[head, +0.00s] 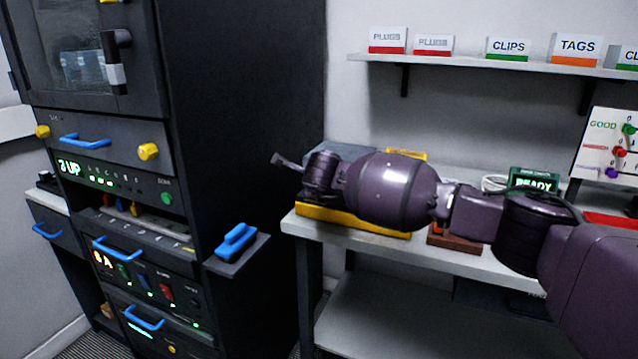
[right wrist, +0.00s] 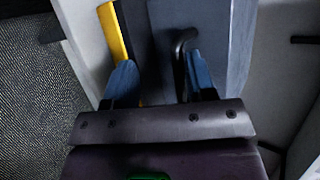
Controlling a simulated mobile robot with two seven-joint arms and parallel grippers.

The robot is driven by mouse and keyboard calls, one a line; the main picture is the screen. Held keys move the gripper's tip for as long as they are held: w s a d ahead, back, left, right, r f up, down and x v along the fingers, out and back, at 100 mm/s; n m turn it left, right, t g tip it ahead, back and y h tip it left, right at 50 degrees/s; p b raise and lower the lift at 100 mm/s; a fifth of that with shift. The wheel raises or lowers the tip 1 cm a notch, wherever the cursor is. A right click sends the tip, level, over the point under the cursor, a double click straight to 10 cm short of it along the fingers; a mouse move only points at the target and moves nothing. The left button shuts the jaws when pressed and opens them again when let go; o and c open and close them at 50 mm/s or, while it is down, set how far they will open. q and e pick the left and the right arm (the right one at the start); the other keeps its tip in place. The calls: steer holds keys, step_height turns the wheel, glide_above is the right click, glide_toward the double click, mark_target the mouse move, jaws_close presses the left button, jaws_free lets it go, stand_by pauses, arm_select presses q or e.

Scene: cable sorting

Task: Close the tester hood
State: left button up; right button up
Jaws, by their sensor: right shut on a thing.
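The tester, with its yellow base (head: 352,219), sits at the left end of the grey bench. Its blue-grey hood (head: 352,150) shows only partly behind my right arm; how far open it is cannot be told. In the right wrist view the hood (right wrist: 222,40) fills the middle, with a dark curved handle (right wrist: 182,45) on it. My right gripper (head: 288,163) is at the tester's left end. In the wrist view its blue fingers (right wrist: 160,80) stand at either side of the handle area, shut on the handle. My left gripper is not in view.
A black equipment rack (head: 245,130) stands left of the bench, with a small side shelf (head: 245,252) holding a blue object. A green READY display (head: 533,182) is behind my right arm. A wall shelf (head: 470,62) with labelled cards hangs above.

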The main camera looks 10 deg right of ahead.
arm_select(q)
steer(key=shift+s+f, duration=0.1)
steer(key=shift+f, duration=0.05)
arm_select(e)
steer(key=shift+s+f, duration=0.1)
steer(key=shift+f, duration=0.7)
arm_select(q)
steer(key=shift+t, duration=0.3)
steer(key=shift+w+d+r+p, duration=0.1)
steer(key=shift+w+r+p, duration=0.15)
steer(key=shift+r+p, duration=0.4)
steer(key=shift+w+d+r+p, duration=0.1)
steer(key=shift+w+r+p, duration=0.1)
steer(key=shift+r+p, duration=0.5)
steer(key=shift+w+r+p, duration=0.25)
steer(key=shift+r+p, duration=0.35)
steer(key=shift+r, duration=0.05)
arm_select(e)
steer(key=r+v, duration=0.1)
steer(key=v, duration=1)
steer(key=shift+w+r, duration=0.2)
steer(key=shift+r, duration=0.1)
